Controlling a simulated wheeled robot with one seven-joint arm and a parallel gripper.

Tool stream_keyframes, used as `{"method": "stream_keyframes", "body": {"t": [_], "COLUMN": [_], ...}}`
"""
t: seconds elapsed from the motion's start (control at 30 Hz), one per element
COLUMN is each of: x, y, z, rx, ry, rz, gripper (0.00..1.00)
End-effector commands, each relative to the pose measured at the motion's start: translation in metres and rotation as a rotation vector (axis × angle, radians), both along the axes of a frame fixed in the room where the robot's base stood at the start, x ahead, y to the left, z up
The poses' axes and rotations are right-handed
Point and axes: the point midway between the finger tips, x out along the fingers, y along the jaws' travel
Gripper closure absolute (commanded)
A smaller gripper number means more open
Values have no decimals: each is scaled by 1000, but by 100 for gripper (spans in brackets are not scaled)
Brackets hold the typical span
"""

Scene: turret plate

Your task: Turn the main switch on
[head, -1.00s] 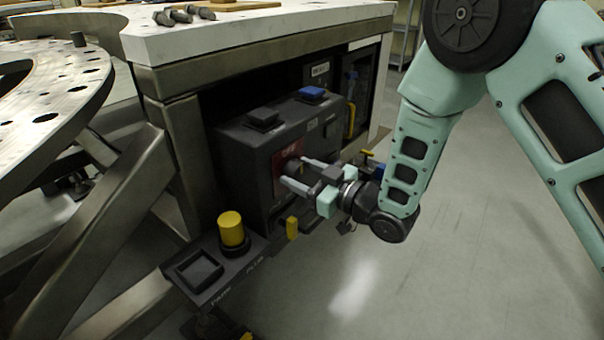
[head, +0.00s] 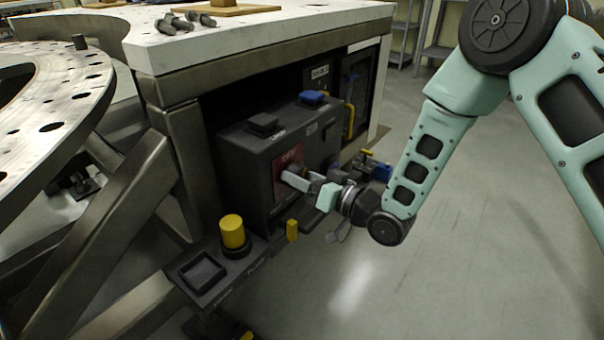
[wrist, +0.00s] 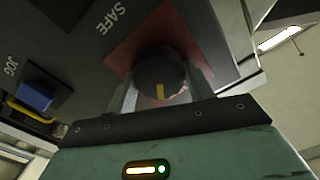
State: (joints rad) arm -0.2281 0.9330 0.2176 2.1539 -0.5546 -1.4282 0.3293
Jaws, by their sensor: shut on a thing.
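The main switch is a dark round knob (wrist: 158,70) with a yellow mark, set on a red plate (head: 291,159) on the front of the dark grey control box (head: 243,165). The red plate also shows in the wrist view (wrist: 122,50). My gripper (head: 290,178) is at the plate, with one finger on each side of the knob, shut on it. In the wrist view the yellow mark lies on the gripper side of the knob. In the head view the fingers mostly hide the knob.
A yellow button (head: 233,231) stands on a low ledge at the front. The white-topped bench (head: 330,22) overhangs the box. Open floor lies at the right.

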Motion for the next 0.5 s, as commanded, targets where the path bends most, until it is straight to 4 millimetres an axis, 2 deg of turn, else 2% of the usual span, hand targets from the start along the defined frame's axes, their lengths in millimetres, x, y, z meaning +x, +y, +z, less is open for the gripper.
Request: {"method": "stream_keyframes", "body": {"t": [0.5], "x": [1], "y": [-2], "z": [1], "rx": [303], "ry": [388], "rz": [-3], "gripper": [71]}}
